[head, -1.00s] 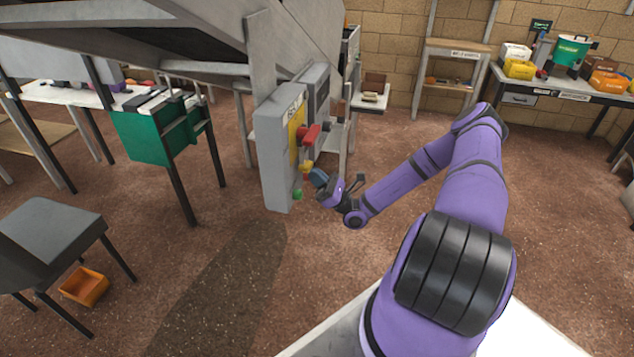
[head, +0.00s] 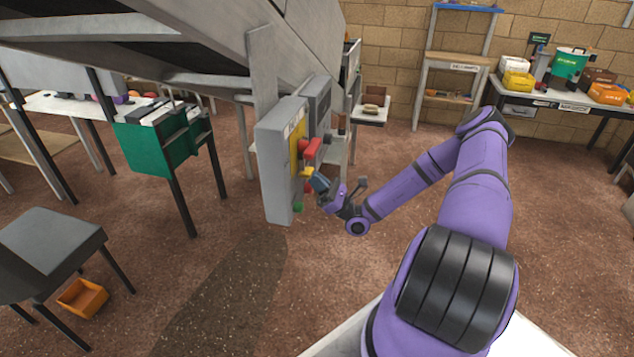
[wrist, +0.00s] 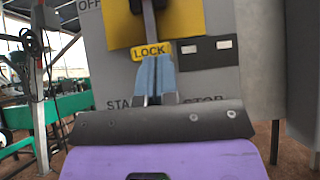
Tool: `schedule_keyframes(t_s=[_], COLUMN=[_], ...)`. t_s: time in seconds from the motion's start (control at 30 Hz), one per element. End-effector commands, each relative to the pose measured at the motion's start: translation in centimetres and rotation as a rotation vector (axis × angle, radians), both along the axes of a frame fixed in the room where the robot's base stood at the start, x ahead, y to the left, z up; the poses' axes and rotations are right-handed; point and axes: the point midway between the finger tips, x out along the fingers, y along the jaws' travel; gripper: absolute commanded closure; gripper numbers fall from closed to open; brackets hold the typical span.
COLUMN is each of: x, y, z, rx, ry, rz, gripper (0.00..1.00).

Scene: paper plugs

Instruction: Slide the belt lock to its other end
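The belt lock is a yellow slider marked LOCK (wrist: 152,50) on the grey control box (head: 272,165). In the wrist view it sits at the left end of a dark slot (wrist: 208,50) with two pale marks, which runs right. In the head view it is a small yellow piece (head: 307,173) below a red lever (head: 311,148). My gripper (wrist: 155,76) has its blue fingers close together, directly below and in front of the yellow label. It also shows at the box face in the head view (head: 319,183). Whether the fingers touch the lock is hidden.
A green button (head: 298,208) sits low on the box. A sloped grey structure (head: 200,45) overhangs the box.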

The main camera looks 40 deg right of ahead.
Motion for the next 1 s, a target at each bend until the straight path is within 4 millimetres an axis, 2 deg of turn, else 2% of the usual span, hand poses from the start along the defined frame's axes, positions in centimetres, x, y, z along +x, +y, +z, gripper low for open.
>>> schedule_keyframes(t_s=[0.07,0.17,0.33,0.7,1.0], x=[0.1,0.1,-0.2,-4.3,-5.7], y=[0.1,0.2,0.4,-2.9,-4.0], z=[0.2,-0.8,-4.0,-9.3,-11.1], rx=[0.005,0.003,0.004,0.001,0.001], ry=[-0.010,-0.009,-0.001,0.002,0.002], rz=[0.003,0.004,0.006,0.005,0.006], gripper=[1.00,1.00,1.00,1.00,1.00])
